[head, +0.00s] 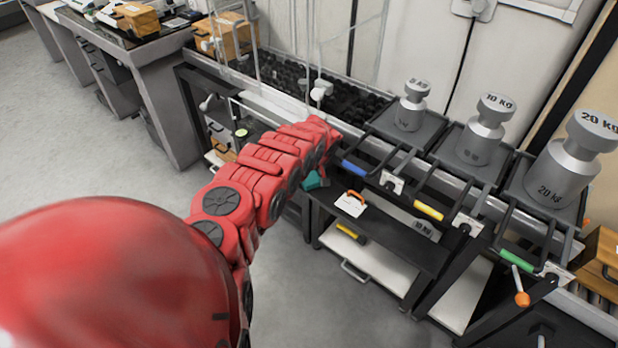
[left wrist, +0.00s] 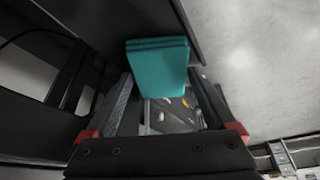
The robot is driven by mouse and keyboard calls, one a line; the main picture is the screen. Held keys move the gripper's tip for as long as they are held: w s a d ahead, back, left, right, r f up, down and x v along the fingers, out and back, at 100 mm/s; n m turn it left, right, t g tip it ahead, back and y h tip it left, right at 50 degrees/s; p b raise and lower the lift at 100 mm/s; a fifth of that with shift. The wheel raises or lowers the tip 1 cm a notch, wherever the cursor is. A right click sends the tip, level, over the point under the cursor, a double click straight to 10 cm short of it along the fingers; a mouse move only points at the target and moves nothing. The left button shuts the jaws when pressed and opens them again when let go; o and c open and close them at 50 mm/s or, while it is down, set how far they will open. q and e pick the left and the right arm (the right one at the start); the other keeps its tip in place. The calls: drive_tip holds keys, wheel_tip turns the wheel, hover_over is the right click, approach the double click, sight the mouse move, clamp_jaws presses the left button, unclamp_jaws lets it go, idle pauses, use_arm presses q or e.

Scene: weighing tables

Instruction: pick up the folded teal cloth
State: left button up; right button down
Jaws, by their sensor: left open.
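The folded teal cloth (head: 315,180) lies on the left end of a dark shelf under the weighing bench, partly hidden behind my left arm. In the left wrist view the cloth (left wrist: 157,60) is a neat folded block. My left gripper (left wrist: 161,78) is open, one finger to each side of the cloth's near end. I cannot tell whether the fingers touch it. In the head view my forearm hides most of this gripper. My right gripper is not in view.
On the same shelf lies a white card with an orange handle (head: 350,203). Steel weights, including a 10 kg weight (head: 482,135) and a 20 kg weight (head: 568,165), stand on the bench above. Black bench rails (head: 395,165) overhang the shelf. Open grey floor lies left.

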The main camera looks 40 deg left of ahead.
use_arm(q)
drive_tip(key=shift+f, duration=0.2)
idle(0.4)
drive_tip(key=c, duration=1)
drive_tip(key=shift+r, duration=0.1)
